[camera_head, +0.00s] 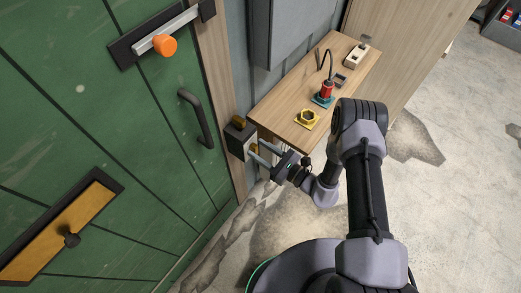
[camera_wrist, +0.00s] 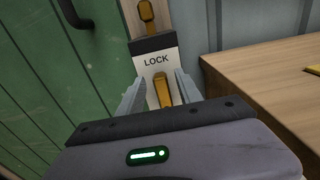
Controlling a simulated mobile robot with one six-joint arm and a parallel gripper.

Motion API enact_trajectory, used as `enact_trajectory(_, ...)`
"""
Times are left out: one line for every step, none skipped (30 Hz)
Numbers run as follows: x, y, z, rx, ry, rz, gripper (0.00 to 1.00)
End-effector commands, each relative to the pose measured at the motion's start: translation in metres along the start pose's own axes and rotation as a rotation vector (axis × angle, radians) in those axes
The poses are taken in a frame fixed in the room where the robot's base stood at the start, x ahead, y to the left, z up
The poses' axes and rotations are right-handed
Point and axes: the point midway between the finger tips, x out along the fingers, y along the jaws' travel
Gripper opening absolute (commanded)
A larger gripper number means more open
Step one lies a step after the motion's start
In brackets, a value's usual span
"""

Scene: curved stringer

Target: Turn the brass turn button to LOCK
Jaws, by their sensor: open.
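The brass turn button (camera_wrist: 162,92) shows in the wrist view on a white plate (camera_wrist: 150,62), below the printed word LOCK. It stands nearly upright in the picture, pointing up toward the word with a slight tilt. My gripper (camera_wrist: 160,79) is open, with one finger on each side of the button. I cannot tell whether either finger touches it. In the head view my gripper (camera_head: 254,151) reaches the dark lock box (camera_head: 236,132) on the door frame; the button is not clearly visible there.
Another brass piece (camera_wrist: 147,12) sits above the plate. The green door (camera_head: 110,120) with a dark handle (camera_head: 197,118) is at left. A wooden bench (camera_head: 290,108) at right carries a yellow fitting (camera_head: 307,118) and a red-and-blue item (camera_head: 325,93). Open floor lies right.

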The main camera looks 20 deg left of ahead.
Motion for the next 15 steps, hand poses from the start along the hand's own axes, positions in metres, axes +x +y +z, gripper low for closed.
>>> enact_trajectory(-0.0001, 0.0, 0.0, 0.0, 0.0, 0.0, 0.4)
enact_trajectory(-0.0001, 0.0, 0.0, 0.0, 0.0, 0.0, 0.34)
enact_trajectory(-0.0002, 0.0, 0.0, 0.0, 0.0, 0.0, 0.26)
enact_trajectory(-0.0002, 0.0, 0.0, 0.0, 0.0, 0.0, 0.2)
enact_trajectory(-0.0003, 0.0, 0.0, 0.0, 0.0, 0.0, 0.14)
enact_trajectory(-0.0003, 0.0, 0.0, 0.0, 0.0, 0.0, 0.06)
enact_trajectory(-0.0003, 0.0001, 0.0, 0.0, 0.0, 0.0, 0.01)
enact_trajectory(-0.0003, 0.0001, 0.0, 0.0, 0.0, 0.001, 0.0)
enact_trajectory(-0.0004, 0.0001, -0.0001, 0.0, 0.0, 0.001, 0.0)
enact_trajectory(-0.0004, 0.0001, -0.0001, 0.0, 0.0, 0.001, 0.0)
enact_trajectory(-0.0004, 0.0001, -0.0001, 0.0, 0.0, 0.001, 0.0)
enact_trajectory(-0.0004, 0.0001, -0.0001, 0.0, 0.0, 0.001, 0.0)
enact_trajectory(-0.0004, 0.0001, -0.0001, 0.001, 0.0, 0.001, 0.0)
enact_trajectory(-0.0005, 0.0, -0.0002, 0.004, 0.0, 0.001, 0.0)
enact_trajectory(-0.0005, -0.0001, -0.0003, 0.008, 0.0, 0.001, 0.0)
